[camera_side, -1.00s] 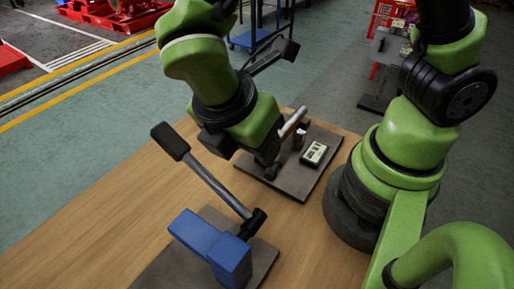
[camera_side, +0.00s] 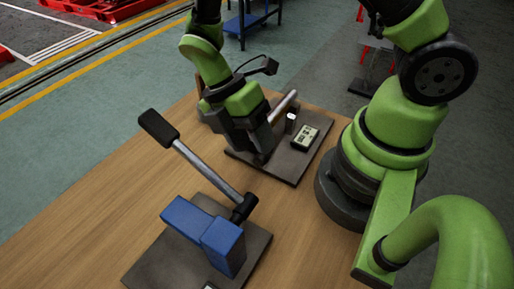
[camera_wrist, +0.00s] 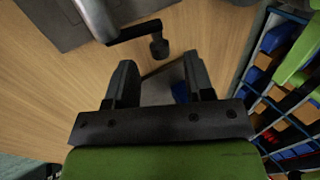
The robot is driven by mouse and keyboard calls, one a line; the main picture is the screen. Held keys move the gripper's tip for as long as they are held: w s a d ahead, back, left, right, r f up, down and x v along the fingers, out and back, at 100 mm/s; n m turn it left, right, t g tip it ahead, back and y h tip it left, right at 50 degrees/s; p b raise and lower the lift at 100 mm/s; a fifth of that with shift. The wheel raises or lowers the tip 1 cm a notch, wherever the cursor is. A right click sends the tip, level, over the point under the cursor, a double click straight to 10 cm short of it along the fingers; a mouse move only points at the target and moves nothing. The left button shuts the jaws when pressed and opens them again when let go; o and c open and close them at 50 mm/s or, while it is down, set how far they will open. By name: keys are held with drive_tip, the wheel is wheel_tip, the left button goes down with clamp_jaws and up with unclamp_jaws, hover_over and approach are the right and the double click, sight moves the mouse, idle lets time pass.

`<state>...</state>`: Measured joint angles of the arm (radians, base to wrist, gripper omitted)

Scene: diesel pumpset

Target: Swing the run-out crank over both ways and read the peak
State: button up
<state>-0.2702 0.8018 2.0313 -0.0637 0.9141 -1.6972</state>
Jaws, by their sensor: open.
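The run-out fixture is a dark plate (camera_side: 290,168) with a bright metal shaft (camera_side: 283,106) lying across it. In the wrist view the crank, a short black arm (camera_wrist: 132,33) at the shaft's end, carries a dark round knob (camera_wrist: 159,48). A readout with a pale display (camera_side: 305,137) sits on the plate; its figures are too small to read. My gripper (camera_side: 262,158) is beside the shaft's near end and hides most of the crank. In the wrist view my gripper (camera_wrist: 160,72) is open, with the knob ahead of the gap between its fingers, apparently ungripped.
Nearer the side camera, a long lever with a black grip (camera_side: 158,127) angles up from a second plate (camera_side: 165,262) beside a blue block (camera_side: 205,233). Bare wooden table (camera_side: 110,210) lies to the left. A rack with coloured bins (camera_wrist: 285,90) shows right in the wrist view.

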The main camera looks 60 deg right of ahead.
drive_tip(key=shift+x, duration=1.35)
clamp_jaws()
drive_tip(key=shift+s+f+t, duration=0.15)
drive_tip(key=shift+t, duration=0.55)
unclamp_jaws()
drive_tip(key=v, duration=1)
